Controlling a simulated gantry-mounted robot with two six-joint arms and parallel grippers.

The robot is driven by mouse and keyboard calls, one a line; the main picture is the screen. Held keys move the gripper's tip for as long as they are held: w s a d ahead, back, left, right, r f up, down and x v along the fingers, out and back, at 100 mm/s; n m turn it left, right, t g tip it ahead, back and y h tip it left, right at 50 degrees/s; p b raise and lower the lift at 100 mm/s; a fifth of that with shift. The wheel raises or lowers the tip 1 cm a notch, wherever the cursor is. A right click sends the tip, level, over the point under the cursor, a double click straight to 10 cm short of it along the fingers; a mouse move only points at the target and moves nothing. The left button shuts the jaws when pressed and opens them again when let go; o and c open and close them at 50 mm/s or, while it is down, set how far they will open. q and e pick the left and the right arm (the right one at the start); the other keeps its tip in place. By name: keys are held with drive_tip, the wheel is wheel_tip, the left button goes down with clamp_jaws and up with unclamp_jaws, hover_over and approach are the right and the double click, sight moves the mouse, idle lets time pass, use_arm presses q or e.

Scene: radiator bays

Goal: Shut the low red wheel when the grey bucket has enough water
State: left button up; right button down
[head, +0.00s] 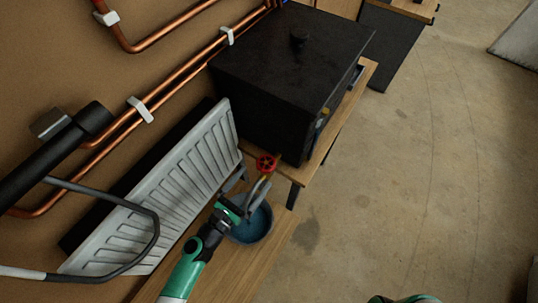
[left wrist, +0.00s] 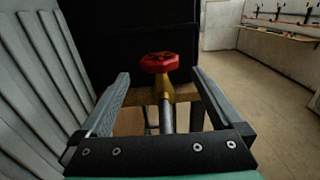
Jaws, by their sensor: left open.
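The low red wheel (head: 266,163) sits on a brass valve beside the radiator's lower right end. In the left wrist view the red wheel (left wrist: 159,62) shows just beyond and between the fingertips, on its yellow brass body (left wrist: 162,90). My left gripper (head: 246,190) is open and empty, with its fingers pointing at the wheel; it also shows in the left wrist view (left wrist: 160,77). The grey bucket (head: 271,224) stands below the valve, partly hidden by my gripper. Blue water (head: 250,228) shows inside; its exact level is hard to tell.
A white ribbed radiator (head: 180,180) stands close on the left of my gripper. A large black box (head: 290,60) on a wooden bench is just behind the wheel. Copper pipes (head: 180,80) run along the wall. The concrete floor (head: 410,170) at right is clear.

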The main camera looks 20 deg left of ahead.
sight(272, 157)
use_arm(q)
drive_tip(key=b+x, duration=0.1)
drive_tip(key=x, duration=0.9)
drive_tip(key=shift+w+b, duration=0.15)
drive_tip(key=shift+b, duration=0.15)
drive_tip(key=shift+c, duration=0.2)
drive_tip(key=c, duration=1.3)
